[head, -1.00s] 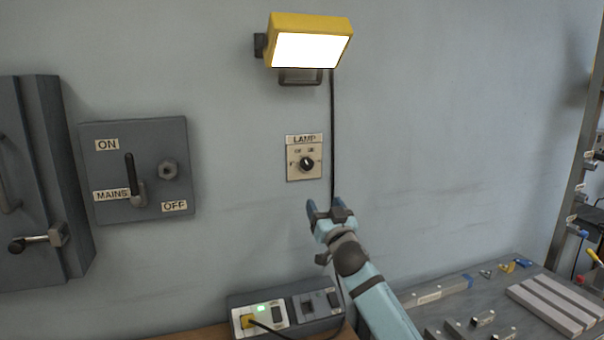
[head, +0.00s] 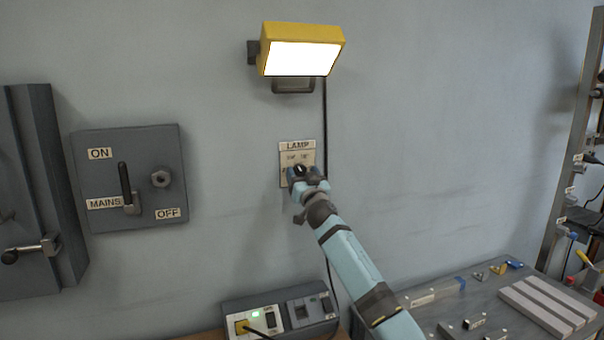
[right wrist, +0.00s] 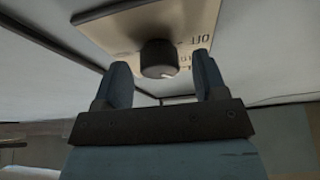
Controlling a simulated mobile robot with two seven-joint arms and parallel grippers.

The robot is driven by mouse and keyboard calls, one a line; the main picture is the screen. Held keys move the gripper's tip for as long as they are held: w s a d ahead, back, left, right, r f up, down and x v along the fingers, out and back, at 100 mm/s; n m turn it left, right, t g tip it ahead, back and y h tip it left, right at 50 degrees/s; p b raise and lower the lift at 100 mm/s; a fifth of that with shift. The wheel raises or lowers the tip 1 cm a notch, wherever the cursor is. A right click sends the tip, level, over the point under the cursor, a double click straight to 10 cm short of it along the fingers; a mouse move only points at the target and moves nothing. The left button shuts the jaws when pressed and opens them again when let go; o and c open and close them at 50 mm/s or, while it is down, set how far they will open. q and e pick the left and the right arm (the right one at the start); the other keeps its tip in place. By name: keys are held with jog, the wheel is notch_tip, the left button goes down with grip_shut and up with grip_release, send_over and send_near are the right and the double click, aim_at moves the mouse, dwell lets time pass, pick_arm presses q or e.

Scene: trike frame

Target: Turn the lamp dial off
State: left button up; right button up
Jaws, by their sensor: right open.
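The lamp dial (head: 299,170) is a black round knob on a cream plate (head: 284,153) labelled LAMP, on the wall. In the right wrist view the dial (right wrist: 158,58) stands out from the plate (right wrist: 200,16), with a pale mark on its rim and the word OFF on the plate. My right gripper (head: 305,174) is at the plate in the head view. In the right wrist view its two blue fingers (right wrist: 162,78) are apart, one to each side of the dial, with gaps showing. The yellow lamp (head: 303,50) above is lit. My left gripper is not in view.
A grey MAINS switch box (head: 160,200) with a lever is on the wall at left, beside a grey cabinet (head: 35,180). A socket box (head: 290,312) sits below. A black cable (head: 325,120) runs down just right of the plate. A grey bench (head: 440,315) is at lower right.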

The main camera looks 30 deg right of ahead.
jog(key=shift+w, duration=0.15)
jog(key=shift+c, duration=0.4)
jog(key=c, duration=0.8)
jog(key=shift+c, duration=0.2)
